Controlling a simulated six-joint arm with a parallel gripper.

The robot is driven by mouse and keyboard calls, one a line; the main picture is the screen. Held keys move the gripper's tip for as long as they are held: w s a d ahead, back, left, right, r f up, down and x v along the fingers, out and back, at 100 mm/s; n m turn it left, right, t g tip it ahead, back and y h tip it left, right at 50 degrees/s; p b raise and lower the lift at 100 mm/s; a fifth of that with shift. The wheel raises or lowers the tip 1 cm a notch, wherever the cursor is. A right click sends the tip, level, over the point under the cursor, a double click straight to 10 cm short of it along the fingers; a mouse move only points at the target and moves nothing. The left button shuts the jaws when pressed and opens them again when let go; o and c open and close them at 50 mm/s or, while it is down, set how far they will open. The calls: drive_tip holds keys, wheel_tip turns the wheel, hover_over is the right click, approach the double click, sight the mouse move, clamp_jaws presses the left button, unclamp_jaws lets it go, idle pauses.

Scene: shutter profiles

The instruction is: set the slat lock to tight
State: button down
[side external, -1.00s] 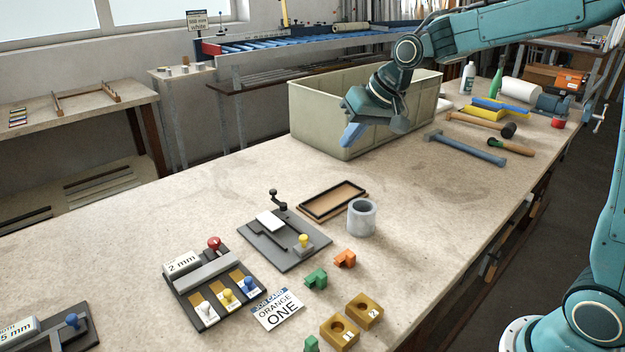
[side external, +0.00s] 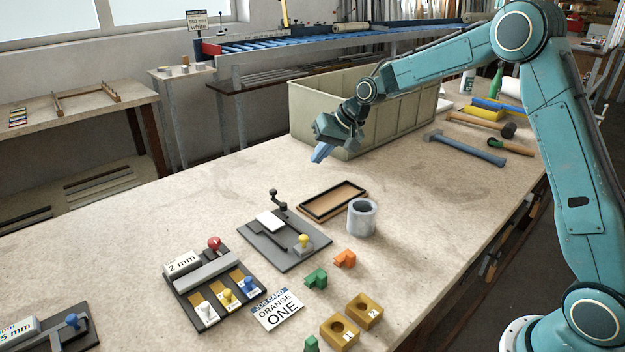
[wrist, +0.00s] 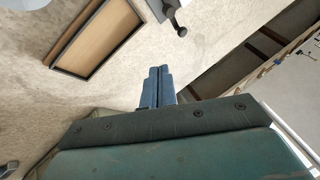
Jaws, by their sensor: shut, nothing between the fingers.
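A dark grey plate (side external: 283,240) on the bench carries a black crank lever (side external: 277,200), a white block (side external: 270,220) and a yellow knob (side external: 304,241). Which of these is the slat lock, I cannot tell; no "tight" mark is readable. My gripper (side external: 319,154) is shut and empty, its blue fingers pointing down in front of the beige bin, well above and behind the plate. In the wrist view my closed fingers (wrist: 159,69) show at the centre, with the black lever (wrist: 174,15) beyond them at the top edge.
A cork-floored tray (side external: 332,200) and a grey cup (side external: 361,217) stand beside the plate. A board marked 2 mm (side external: 208,286), an "ORANGE ONE" card (side external: 277,309), green and orange pieces and brass blocks (side external: 340,332) lie nearer. The beige bin (side external: 400,118) stands behind.

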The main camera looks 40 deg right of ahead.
drive_tip(key=shift+f, duration=0.15)
drive_tip(key=x, duration=0.9)
drive_tip(key=shift+w+a+f, duration=0.1)
drive_tip(key=shift+w+f, duration=0.1)
drive_tip(key=shift+f, duration=0.1)
drive_tip(key=w+a, duration=0.1)
drive_tip(key=a, duration=0.1)
drive_tip(key=shift+w+a+f, duration=0.15)
drive_tip(key=shift+a+f, duration=0.1)
drive_tip(key=shift+f, duration=0.05)
drive_tip(key=shift+w+a+f, duration=0.1)
drive_tip(key=shift+w+a, duration=0.15)
drive_tip(key=shift+a, duration=0.2)
